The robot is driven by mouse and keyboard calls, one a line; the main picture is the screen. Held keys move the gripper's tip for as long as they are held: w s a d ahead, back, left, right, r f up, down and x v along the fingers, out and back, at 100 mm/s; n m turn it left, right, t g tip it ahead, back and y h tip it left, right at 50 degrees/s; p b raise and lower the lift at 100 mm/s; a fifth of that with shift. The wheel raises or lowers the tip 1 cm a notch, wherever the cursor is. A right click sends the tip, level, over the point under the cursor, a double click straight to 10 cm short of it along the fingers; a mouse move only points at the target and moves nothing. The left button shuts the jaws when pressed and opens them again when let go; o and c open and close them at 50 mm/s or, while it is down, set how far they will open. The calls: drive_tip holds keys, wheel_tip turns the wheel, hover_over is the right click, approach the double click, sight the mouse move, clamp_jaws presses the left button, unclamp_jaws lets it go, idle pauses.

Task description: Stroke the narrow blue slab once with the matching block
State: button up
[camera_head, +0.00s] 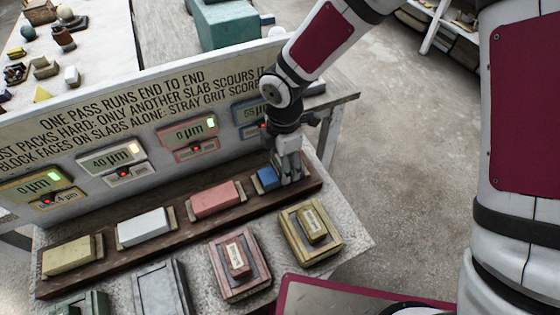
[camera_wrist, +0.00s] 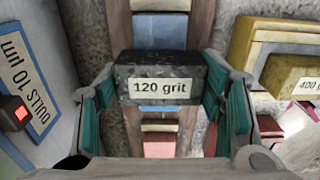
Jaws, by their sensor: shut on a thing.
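My gripper (camera_head: 290,178) is shut on a dark grey block (camera_wrist: 160,72) labelled "120 grit", seen between its teal finger pads in the wrist view. The head view does not show this block clearly. The blue slab (camera_head: 267,178) lies at the right end of the wooden rack, partly hidden by my gripper. In the wrist view, a blue strip (camera_wrist: 160,108) shows just below the block, and more blue shows at the top edge. The block is over the rack's right end; I cannot tell whether it touches the slab.
The rack (camera_head: 110,275) also bears yellow (camera_head: 69,256), white (camera_head: 143,226) and pink (camera_head: 215,199) slabs. In front lie a yellow block (camera_head: 314,224) on its base, a red one (camera_head: 237,258), a grey holder (camera_head: 160,285) and a green item. A board with gauges (camera_head: 110,115) stands close behind.

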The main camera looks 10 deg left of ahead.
drive_tip(key=shift+w+d, duration=0.2)
drive_tip(key=shift+d, duration=0.1)
drive_tip(key=shift+w+d, duration=0.25)
drive_tip(key=shift+d, duration=0.1)
drive_tip(key=shift+w+d, duration=0.1)
drive_tip(key=shift+w+d, duration=0.2)
drive_tip(key=shift+d, duration=0.05)
drive_tip(key=shift+w+d, duration=0.3)
drive_tip(key=shift+d, duration=0.1)
drive_tip(key=shift+r+p, duration=1.35)
drive_tip(key=shift+r, duration=1.65)
